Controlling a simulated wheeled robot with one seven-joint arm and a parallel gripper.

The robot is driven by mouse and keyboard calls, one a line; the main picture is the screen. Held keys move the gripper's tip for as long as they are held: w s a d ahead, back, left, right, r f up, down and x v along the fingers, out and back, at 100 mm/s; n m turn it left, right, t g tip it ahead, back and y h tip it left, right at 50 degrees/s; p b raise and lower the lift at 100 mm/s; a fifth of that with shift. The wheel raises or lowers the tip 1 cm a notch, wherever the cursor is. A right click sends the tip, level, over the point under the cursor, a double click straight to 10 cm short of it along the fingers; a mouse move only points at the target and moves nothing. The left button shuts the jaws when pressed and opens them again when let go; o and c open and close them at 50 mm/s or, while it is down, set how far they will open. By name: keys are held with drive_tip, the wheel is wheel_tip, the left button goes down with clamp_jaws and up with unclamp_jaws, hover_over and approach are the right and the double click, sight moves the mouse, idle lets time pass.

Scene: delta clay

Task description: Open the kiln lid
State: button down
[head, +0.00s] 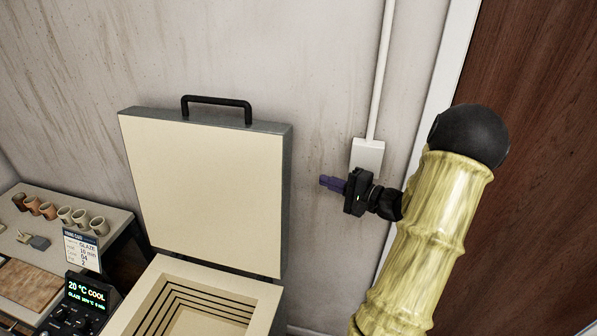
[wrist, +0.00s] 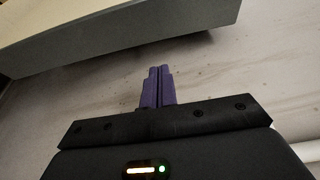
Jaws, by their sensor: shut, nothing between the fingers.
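The kiln lid (head: 205,190) stands raised, close to upright, at the back of the kiln (head: 262,296) in the head view. Its cream inner face points towards me, and its black handle (head: 217,99) is at the top edge. The kiln's stepped square chamber shows open below. My gripper (head: 325,182) is to the right of the lid, apart from it, with its purple fingers pointing left. In the wrist view the fingers (wrist: 158,86) are together and empty, with the grey side of the lid (wrist: 130,35) beyond them.
A control box (head: 85,300) reading 20 °C COOL is at the kiln's left. A table with several small cups (head: 65,214) stands further left. A white wall box (head: 367,157) with a conduit is behind my gripper. A brown door (head: 540,170) is at right.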

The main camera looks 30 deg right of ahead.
drive_tip(key=p+x, duration=0.4)
drive_tip(key=x, duration=0.6)
drive_tip(key=shift+p, duration=0.35)
drive_tip(key=shift+f+b, duration=0.1)
drive_tip(key=shift+b, duration=0.2)
